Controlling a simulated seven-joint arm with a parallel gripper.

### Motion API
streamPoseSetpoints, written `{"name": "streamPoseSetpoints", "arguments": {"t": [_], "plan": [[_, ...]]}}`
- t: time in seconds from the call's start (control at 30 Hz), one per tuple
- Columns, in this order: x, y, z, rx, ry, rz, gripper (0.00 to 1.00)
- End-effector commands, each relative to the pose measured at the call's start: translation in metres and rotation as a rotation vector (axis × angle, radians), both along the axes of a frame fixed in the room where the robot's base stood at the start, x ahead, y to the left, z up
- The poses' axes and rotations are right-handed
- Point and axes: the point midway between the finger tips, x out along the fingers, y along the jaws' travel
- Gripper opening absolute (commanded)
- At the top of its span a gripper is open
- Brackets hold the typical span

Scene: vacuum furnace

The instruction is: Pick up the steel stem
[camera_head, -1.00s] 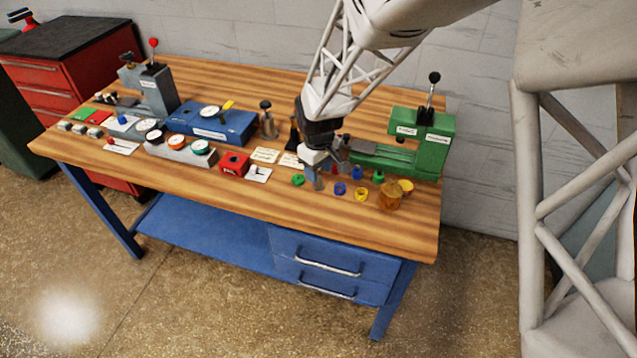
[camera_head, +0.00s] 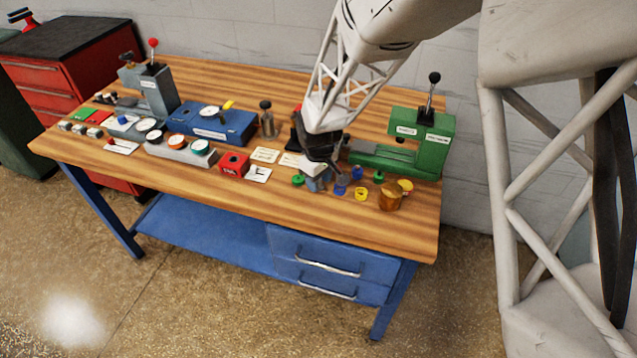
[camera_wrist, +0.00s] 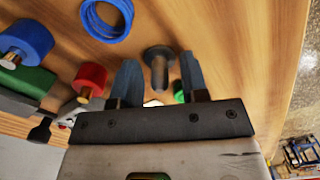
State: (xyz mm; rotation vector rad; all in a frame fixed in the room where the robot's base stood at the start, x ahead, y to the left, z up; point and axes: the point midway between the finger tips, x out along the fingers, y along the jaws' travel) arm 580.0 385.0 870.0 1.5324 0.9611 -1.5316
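The steel stem (camera_wrist: 159,66) shows in the wrist view as a dark grey pin with a round flange. It lies between the tips of my gripper (camera_wrist: 159,78), closer to the right finger. My gripper is open, with its two blue-grey fingers on either side of the stem and a visible gap to each. In the head view my gripper (camera_head: 318,184) is low over the front right of the workbench. The stem cannot be made out there, hidden by or merged with the gripper.
A blue ring (camera_wrist: 107,18), a blue knob (camera_wrist: 25,42) and a red knob (camera_wrist: 90,78) are near the fingers. In the head view an amber jar (camera_head: 390,196) and a green press (camera_head: 410,145) stand to the right. The bench's front strip (camera_head: 230,208) is clear.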

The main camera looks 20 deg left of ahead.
Motion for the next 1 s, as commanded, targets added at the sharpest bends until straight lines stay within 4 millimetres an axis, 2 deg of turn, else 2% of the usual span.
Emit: {"name": "streamPoseSetpoints", "arguments": {"t": [0.03, 0.2, 0.27, 0.73, 1.0], "plan": [[0.0, 0.0, 0.0, 0.0, 0.0, 0.0, 0.33], [0.0, 0.0, 0.0, 0.0, 0.0, 0.0, 0.07], [0.0, 0.0, 0.0, 0.0, 0.0, 0.0, 0.0], [0.0, 0.0, 0.005, 0.0, -0.001, 0.0, 0.0], [0.0, 0.0, 0.03, 0.001, -0.002, 0.0, 0.0]]}}
